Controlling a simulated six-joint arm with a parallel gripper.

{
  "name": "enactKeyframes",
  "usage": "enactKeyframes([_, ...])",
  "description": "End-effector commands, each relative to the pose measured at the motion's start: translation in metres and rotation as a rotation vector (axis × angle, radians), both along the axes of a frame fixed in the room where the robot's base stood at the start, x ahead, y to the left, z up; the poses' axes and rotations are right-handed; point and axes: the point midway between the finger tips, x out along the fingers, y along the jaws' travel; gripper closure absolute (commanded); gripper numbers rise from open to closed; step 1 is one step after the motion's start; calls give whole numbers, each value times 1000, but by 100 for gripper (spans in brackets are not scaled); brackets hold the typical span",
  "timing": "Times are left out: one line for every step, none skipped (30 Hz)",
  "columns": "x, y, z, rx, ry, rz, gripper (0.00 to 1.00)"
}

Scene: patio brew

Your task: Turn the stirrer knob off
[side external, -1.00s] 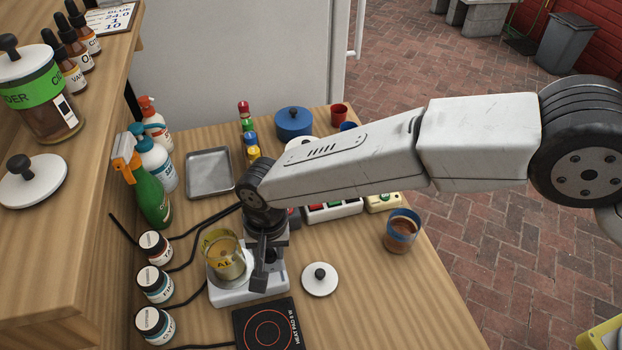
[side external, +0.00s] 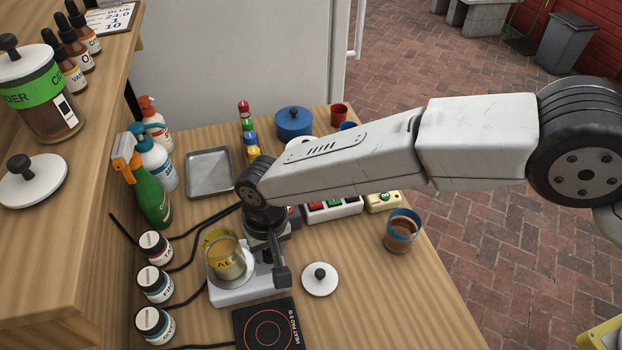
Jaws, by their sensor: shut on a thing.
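The stirrer (side external: 228,294) is a white base on the wooden table with a round plate on top. A clear beaker of yellowish liquid (side external: 224,258) stands on that plate. My gripper (side external: 280,276) points down at the right side of the stirrer, right of the beaker. Its fingers are shut at the stirrer's right edge. The stirrer knob is hidden behind the fingers, so its setting cannot be seen.
A black heat pad (side external: 266,326) lies just in front of the stirrer. A white lid with a black knob (side external: 319,280) lies close on the right. Several small jars (side external: 155,285) stand left, with dark cables between. A blue-rimmed cup (side external: 402,230) stands near the right edge.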

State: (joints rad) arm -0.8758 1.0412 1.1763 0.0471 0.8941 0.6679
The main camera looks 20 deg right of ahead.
Motion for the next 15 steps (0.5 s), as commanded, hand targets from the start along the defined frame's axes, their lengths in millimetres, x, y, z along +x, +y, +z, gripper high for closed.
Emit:
enactKeyframes([0,-1,0,-3,3,37,100])
enactKeyframes([1,-1,0,-2,3,62,100])
enactKeyframes([1,-1,0,-2,2,93,100])
enactKeyframes([1,-1,0,-2,2,117,100])
enactKeyframes([1,-1,0,-2,2,139,100])
enactKeyframes([1,-1,0,-2,2,168,100])
enactKeyframes([1,-1,0,-2,2,189,100])
enactKeyframes([1,-1,0,-2,2,209,100])
enactKeyframes([1,-1,1,-2,2,232,100])
enactKeyframes([1,-1,1,-2,2,249,100])
enactKeyframes([1,-1,1,-2,1,265,100])
enactKeyframes([1,-1,1,-2,1,283,100])
enactKeyframes([1,-2,1,-2,2,296,100])
enactKeyframes([1,-2,1,-2,2,307,100])
enactKeyframes([1,-2,1,-2,1,319,100])
